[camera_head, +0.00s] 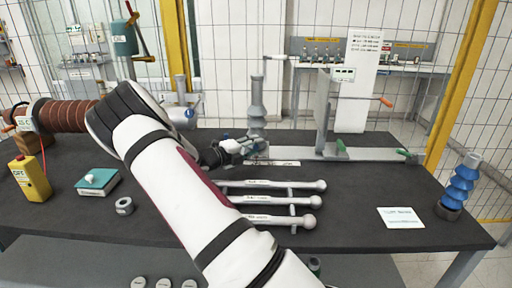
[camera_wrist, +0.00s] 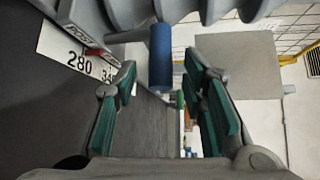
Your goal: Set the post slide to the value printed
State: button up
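A grey ribbed post (camera_head: 257,108) stands at the back middle of the table, with a white scale strip (camera_head: 272,163) at its foot. In the wrist view the strip (camera_wrist: 72,58) shows "280" and part of another number. A grey part marked "POST" (camera_wrist: 82,36) with a red mark lies at the strip's edge. A blue cylindrical knob (camera_wrist: 160,57) hangs below the ribs. My gripper (camera_head: 246,149) is at the post's foot. In the wrist view its green-padded fingers are open on both sides of the knob, with visible gaps.
Three grey rods (camera_head: 265,201) lie in front of my gripper. A white card (camera_head: 401,217), too small to read, lies at right near a blue ribbed insulator (camera_head: 459,187). A grey upright plate (camera_head: 323,112) stands right of the post. A teal box (camera_head: 97,182) is at left.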

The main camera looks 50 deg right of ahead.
jog(key=a+r, duration=0.1)
jog(key=a, duration=0.9)
jog(key=shift+w+a+r, duration=0.2)
jog(key=shift+w+a, duration=0.05)
jog(key=shift+w, duration=0.1)
